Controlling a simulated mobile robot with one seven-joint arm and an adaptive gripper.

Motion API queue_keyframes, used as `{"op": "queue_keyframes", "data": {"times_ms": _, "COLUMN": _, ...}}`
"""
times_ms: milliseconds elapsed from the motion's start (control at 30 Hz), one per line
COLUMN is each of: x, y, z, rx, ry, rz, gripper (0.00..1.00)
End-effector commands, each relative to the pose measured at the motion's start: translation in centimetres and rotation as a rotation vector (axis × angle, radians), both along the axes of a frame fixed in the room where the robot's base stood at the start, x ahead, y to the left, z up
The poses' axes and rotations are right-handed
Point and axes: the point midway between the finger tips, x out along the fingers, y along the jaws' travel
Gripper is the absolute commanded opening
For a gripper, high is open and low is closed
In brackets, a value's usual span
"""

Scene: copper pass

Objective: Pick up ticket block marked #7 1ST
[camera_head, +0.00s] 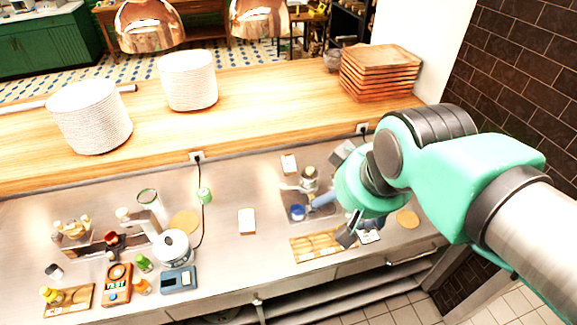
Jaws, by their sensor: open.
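No marking that reads #7 1ST can be made out at this size. A white block with dark marks (370,237) lies on the steel counter just right of my gripper, partly hidden by it. A plain white upright block (247,221) stands mid-counter. A smaller white block (289,164) sits farther back. My gripper (350,232) is open and points down over the right part of the counter, beside the wooden tray. My arm hides part of the counter behind it.
A wooden tray (297,249) lies left of my gripper, with a blue-topped container (297,212) behind it. Bottles, a white round pot (173,247) and an orange device (117,284) crowd the left. Plate stacks (189,80) and stacked wooden trays (380,72) stand on the raised shelf.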

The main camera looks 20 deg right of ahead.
Motion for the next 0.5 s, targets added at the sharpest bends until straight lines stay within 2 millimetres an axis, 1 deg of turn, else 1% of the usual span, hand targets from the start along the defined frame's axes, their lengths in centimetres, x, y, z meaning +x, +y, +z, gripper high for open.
{"op": "queue_keyframes", "data": {"times_ms": 167, "x": 3.5, "y": -0.2, "z": 0.9, "rx": 0.0, "ry": 0.017, "rz": -0.007, "gripper": 0.82}}
{"op": "queue_keyframes", "data": {"times_ms": 300, "x": 7.1, "y": -0.4, "z": 1.4, "rx": 0.0, "ry": 0.03, "rz": -0.013, "gripper": 0.82}}
{"op": "queue_keyframes", "data": {"times_ms": 367, "x": 8.7, "y": -0.5, "z": 1.5, "rx": 0.0, "ry": 0.037, "rz": -0.016, "gripper": 0.82}}
{"op": "queue_keyframes", "data": {"times_ms": 500, "x": 12.5, "y": -0.7, "z": 1.4, "rx": 0.001, "ry": 0.049, "rz": -0.021, "gripper": 0.82}}
